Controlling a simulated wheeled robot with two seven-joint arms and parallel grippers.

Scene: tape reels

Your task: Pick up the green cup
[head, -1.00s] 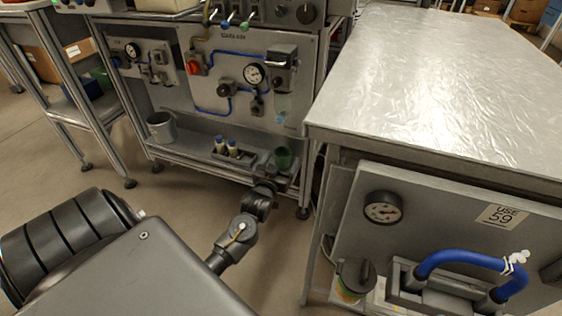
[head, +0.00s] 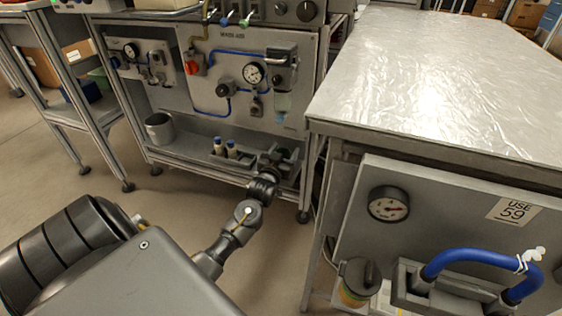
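My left arm reaches in from the lower left, and my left gripper (head: 277,160) is at the right end of the lower shelf (head: 190,160) of the grey panel station. The gripper is small and dark here, so its finger opening cannot be made out. The green cup cannot be made out now; the gripper covers the place where it showed before, on the shelf's right end. Whether the gripper touches the cup cannot be told. My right gripper is out of view.
A grey mug (head: 159,128) sits farther left on the shelf. A metal-topped table (head: 430,90) stands close on the right. A frame post is just right of the gripper.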

